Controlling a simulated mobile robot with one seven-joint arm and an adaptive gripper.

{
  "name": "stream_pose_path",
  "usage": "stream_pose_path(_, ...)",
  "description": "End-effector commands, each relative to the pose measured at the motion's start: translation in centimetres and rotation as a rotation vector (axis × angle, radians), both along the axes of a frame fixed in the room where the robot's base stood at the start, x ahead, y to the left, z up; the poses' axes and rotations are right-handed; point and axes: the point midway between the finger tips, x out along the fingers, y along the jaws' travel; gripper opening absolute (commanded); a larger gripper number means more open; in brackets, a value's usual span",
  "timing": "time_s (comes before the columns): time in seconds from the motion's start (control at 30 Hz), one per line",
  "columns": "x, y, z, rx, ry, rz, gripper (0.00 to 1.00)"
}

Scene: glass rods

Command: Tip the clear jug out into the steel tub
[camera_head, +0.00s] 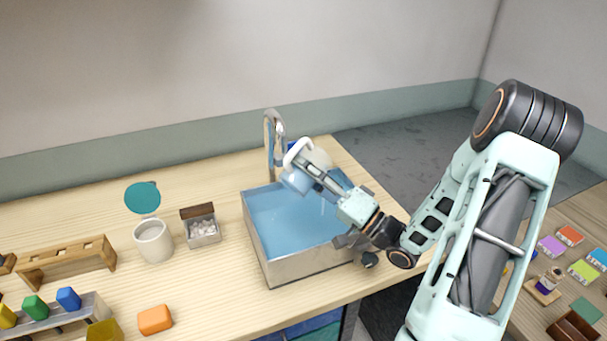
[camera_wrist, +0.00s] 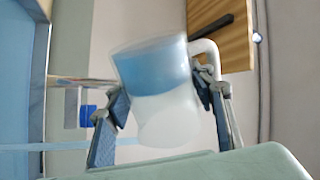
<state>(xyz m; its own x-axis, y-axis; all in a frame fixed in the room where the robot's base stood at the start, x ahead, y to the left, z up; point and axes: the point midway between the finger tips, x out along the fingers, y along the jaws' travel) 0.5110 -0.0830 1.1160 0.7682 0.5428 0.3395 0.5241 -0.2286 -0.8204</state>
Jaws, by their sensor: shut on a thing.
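The clear jug (camera_head: 296,181) is held over the steel tub (camera_head: 312,264) and looks strongly tilted. In the wrist view the jug (camera_wrist: 165,118) is frosted and see-through, with a blue band in it and a white handle at its right. My gripper (camera_head: 318,180) is shut on the jug. In the wrist view my gripper (camera_wrist: 163,97) has one finger on each side of it. The tub's inside looks blue. I cannot tell whether anything is running out of the jug.
A tap (camera_head: 272,125) stands at the tub's back edge. Left of the tub are a small open box (camera_head: 203,231), a white pot (camera_head: 153,242) with a teal disc (camera_head: 143,197) behind it, and a wooden rack (camera_head: 67,262). An orange block (camera_head: 155,320) lies at the front.

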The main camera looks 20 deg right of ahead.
Motion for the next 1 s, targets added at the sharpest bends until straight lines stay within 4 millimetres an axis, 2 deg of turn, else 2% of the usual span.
stream_pose_path(0.37, 0.0, 0.0, 0.1, 0.008, 0.002, 0.000, 0.19)
stream_pose_path(0.67, 0.1, -0.2, 1.2, 0.075, 0.032, 0.000, 0.19)
stream_pose_path(1.0, 0.1, -0.2, 0.8, 0.099, 0.043, 0.000, 0.19)
